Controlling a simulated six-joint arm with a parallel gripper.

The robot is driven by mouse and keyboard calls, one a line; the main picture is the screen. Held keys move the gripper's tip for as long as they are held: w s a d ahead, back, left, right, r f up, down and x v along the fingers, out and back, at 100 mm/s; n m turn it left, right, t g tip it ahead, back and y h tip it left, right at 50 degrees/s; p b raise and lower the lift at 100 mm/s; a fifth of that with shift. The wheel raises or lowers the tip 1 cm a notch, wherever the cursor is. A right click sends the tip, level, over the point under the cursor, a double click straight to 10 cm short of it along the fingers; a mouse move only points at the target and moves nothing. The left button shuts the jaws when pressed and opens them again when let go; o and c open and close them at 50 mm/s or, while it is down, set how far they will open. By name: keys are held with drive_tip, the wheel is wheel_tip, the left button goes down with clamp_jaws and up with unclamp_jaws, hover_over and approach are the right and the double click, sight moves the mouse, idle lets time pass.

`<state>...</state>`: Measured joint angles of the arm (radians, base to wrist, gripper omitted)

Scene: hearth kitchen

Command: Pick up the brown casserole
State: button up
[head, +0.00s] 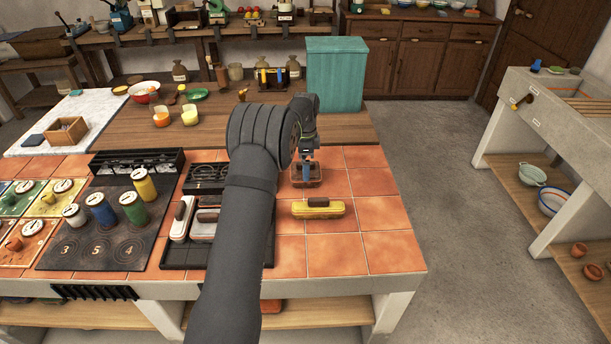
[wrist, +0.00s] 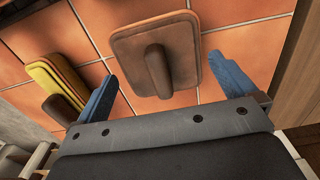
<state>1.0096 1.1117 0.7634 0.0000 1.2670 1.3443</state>
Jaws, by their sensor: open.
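The brown casserole (head: 307,177) is a low rectangular dish on the orange tiles, right of my arm in the head view. In the wrist view the brown casserole (wrist: 184,42) shows from above, with a dark bar handle along the middle of its lid. My gripper (head: 306,158) is just above it, pointing down. In the wrist view my gripper (wrist: 164,75) has its two blue fingers apart, one on each side of the handle, with nothing held. Whether the fingers are level with the handle is hard to tell.
A yellow casserole (head: 318,209) with a brown handle sits close by, nearer the front. A black tray (head: 176,256) with white and grey dishes lies left. A hob (head: 60,250) carries several coloured canisters. A teal box (head: 337,75) stands behind. Tiles to the right are clear.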

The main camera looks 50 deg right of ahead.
drive_tip(key=shift+f, duration=0.7)
drive_tip(key=c, duration=0.9)
drive_tip(key=shift+r, duration=0.1)
drive_tip(key=shift+r, duration=0.15)
